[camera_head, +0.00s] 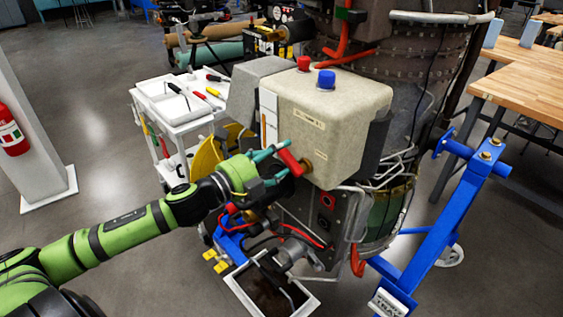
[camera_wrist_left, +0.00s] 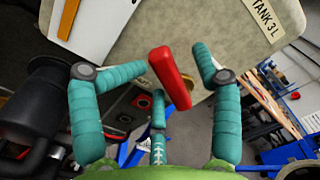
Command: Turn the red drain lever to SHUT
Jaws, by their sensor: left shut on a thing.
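The red drain lever (camera_head: 289,160) sits on a brass fitting (camera_head: 307,166) low on the front of a beige tank box (camera_head: 335,110). It slants, with its free end up and left. My left gripper (camera_head: 272,158) has its teal fingers at the lever and is shut on it. In the left wrist view the lever (camera_wrist_left: 170,78) lies tilted between the fingers (camera_wrist_left: 172,82), close to the beige face. A small label (camera_head: 307,119) above the lever is too small to read. My right gripper is not in view.
Blue and red knobs (camera_head: 326,80) top the box. A white tool cart (camera_head: 180,105) stands behind left. A blue stand leg (camera_head: 440,230) rises at right. An open bin (camera_head: 270,290) lies below. In the left wrist view a label (camera_wrist_left: 268,17) reads "TANK 3 L".

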